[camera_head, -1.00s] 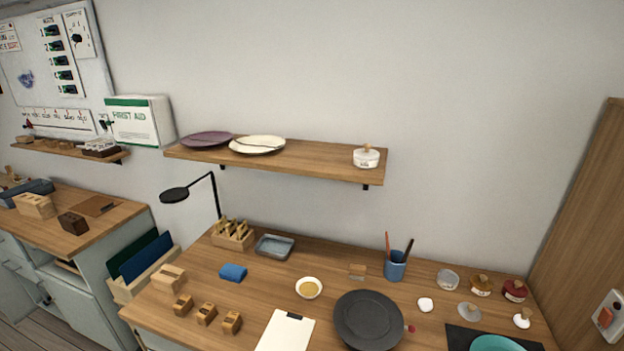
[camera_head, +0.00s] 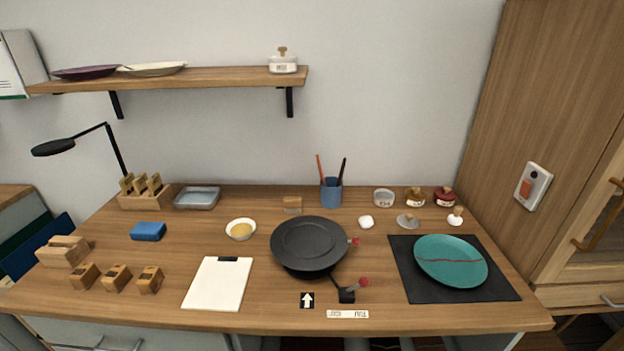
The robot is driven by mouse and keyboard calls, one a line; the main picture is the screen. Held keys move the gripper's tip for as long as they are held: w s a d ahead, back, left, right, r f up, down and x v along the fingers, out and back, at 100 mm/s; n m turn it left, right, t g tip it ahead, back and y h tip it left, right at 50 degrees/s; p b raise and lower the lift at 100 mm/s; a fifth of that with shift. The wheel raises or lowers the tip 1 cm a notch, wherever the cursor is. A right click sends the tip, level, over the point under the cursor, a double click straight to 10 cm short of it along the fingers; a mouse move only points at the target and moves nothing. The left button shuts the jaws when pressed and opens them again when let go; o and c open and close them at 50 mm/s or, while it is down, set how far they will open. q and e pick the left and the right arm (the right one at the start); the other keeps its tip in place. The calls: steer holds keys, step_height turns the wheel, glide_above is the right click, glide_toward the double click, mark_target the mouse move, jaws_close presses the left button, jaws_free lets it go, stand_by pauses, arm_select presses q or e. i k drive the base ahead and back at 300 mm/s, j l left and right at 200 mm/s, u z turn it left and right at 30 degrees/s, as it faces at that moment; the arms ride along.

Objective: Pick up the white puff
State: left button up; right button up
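Two small white things lie on the wooden workbench (camera_head: 380,300). One is a soft-looking white pad (camera_head: 366,222) to the right of the black turntable. The other is a rounded white piece with a small tan knob (camera_head: 455,217), at the right near the red-lidded jar. I cannot tell for sure which of them is the white puff. Both are uncovered. Neither of my grippers shows in the head view.
A black turntable (camera_head: 309,244) stands mid-bench. A teal plate (camera_head: 450,262) with a seam lies on a dark mat (camera_head: 408,285). A blue cup (camera_head: 331,192) with tools and several jars (camera_head: 384,198) stand behind. A clipboard (camera_head: 217,285) lies in front. A wooden cabinet bounds the right.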

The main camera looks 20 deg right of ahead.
mark_target(454, 220)
steer(key=z, duration=1.55)
